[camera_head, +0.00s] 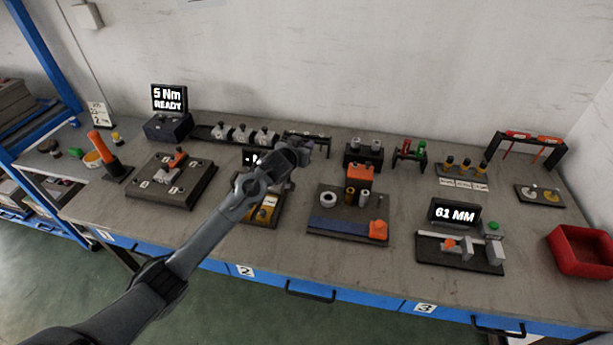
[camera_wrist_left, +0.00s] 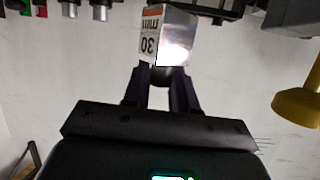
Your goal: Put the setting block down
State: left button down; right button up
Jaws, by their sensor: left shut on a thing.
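My left gripper (camera_head: 312,148) is above the rear middle of the bench, at the end of the arm that comes in from the lower left. In the left wrist view its fingers (camera_wrist_left: 163,78) are shut on the setting block (camera_wrist_left: 178,38), a shiny silver block with a white and orange label reading "30 mm", upside down in this view. The block sticks out past the fingertips. In the head view the block is not clearly seen behind the gripper. My right gripper is not in view.
Below the hand is a tray (camera_head: 265,222) with yellow parts, partly covered by my arm. A dark rack (camera_head: 306,135) stands behind it. To the right are a blue-and-orange fixture (camera_head: 345,229), a gauge reading "61 MM" (camera_head: 455,213) and a red bin (camera_head: 583,254).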

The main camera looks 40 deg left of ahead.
pick_arm(q)
notch_tip(320, 180, down, 11)
jog(key=shift+r+b, duration=0.1)
jog(key=shift+b, duration=1.15)
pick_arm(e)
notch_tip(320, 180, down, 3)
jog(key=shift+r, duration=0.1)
pick_arm(q)
jog(key=c, duration=0.9)
grip_release()
jog(key=shift+f, duration=0.25)
jog(key=shift+r, duration=0.2)
jog(key=shift+s+r, duration=0.1)
jog(key=shift+s, duration=0.15)
pick_arm(e)
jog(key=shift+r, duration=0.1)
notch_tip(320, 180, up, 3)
jog(key=p, duration=0.3)
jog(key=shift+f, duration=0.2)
pick_arm(q)
jog(key=v, duration=1.1)
jog(key=shift+s, duration=0.2)
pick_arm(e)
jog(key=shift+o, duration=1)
